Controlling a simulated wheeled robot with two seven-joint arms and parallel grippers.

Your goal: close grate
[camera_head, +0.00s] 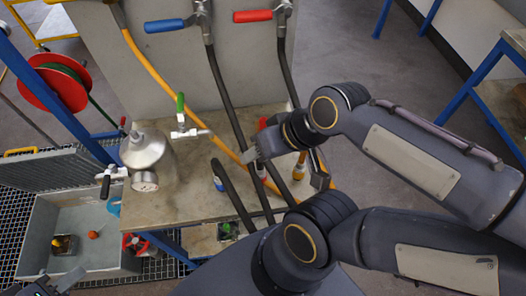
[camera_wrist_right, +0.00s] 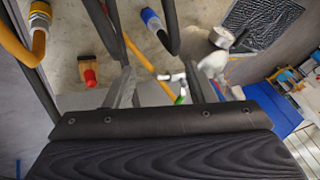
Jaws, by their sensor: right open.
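The grey ribbed grate (camera_head: 55,170) shows at the left of the head view. It stands tilted up along the far side of an open grey box (camera_head: 105,262), so the inside of the box is exposed. My left gripper (camera_head: 52,284) is at the bottom left edge, near the box's front corner and apart from the grate. Only its tip end shows, so I cannot tell its opening. My right gripper (camera_head: 252,157) is over the bench, far from the grate. In the right wrist view its two fingers (camera_wrist_right: 158,88) are apart with nothing held between them.
A silver flanged vessel (camera_head: 145,152) stands on the bench (camera_head: 195,195) beside the grate, with a valve handle reaching toward it. Hoses cross the bench. Small items (camera_head: 64,245) lie inside the box. A red reel (camera_head: 55,82) is behind. Dark mesh flooring (camera_head: 15,195) borders the box.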

